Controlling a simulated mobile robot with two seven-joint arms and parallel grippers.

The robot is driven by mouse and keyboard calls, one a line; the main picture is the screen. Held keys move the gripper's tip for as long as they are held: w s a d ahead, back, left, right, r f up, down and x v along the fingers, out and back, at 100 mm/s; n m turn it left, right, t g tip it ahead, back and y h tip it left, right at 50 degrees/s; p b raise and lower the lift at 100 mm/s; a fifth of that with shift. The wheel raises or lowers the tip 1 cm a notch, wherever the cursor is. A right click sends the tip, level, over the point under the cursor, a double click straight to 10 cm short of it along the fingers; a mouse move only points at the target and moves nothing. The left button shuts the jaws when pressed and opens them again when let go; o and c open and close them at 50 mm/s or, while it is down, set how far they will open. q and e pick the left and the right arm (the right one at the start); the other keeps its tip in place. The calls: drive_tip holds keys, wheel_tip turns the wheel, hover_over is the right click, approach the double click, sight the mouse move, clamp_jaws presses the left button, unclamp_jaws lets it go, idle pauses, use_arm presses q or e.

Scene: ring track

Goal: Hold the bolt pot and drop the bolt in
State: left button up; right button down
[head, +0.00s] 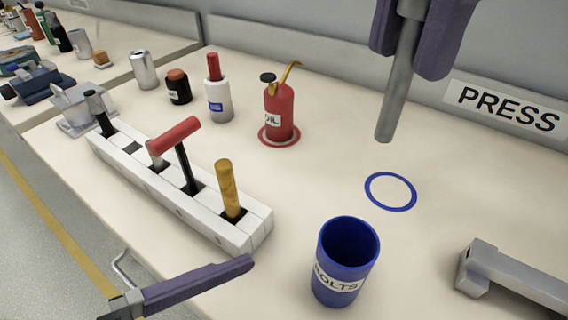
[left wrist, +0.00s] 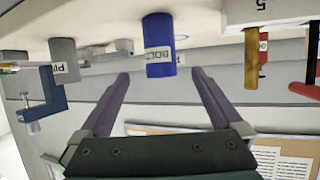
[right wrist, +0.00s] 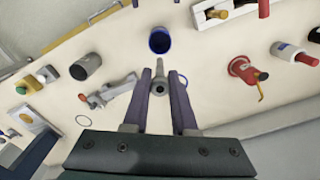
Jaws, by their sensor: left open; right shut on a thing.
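The blue bolt pot (head: 324,250) stands upright on the bench, mouth up, with a white BOLTS label. My right gripper (head: 408,60) is shut on the grey bolt (head: 395,105), which hangs shank down, apart from the pot and behind it in the head view. In the right wrist view the bolt (right wrist: 161,82) sits between the fingers, with the pot (right wrist: 159,40) beyond. My left gripper (left wrist: 160,80) is open. In the left wrist view the pot (left wrist: 157,32) shows between and beyond its fingers; I cannot tell whether they surround it. The pot's inside looks dark.
A white rack (head: 190,205) with several upright tools stands left of the pot. A red oil can (head: 280,112) is behind it. A blue ring (head: 372,200) marks bare bench under the bolt. A grey tool (head: 510,280) lies at right. A PRESS sign (head: 508,107) is on the wall.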

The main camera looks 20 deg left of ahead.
sight(325, 272)
use_arm(q)
drive_tip(key=x, duration=1.2)
drive_tip(key=shift+w+r, duration=0.1)
drive_tip(key=shift+r, duration=0.05)
drive_tip(key=c, duration=1.4)
drive_tip(key=shift+o, duration=0.2)
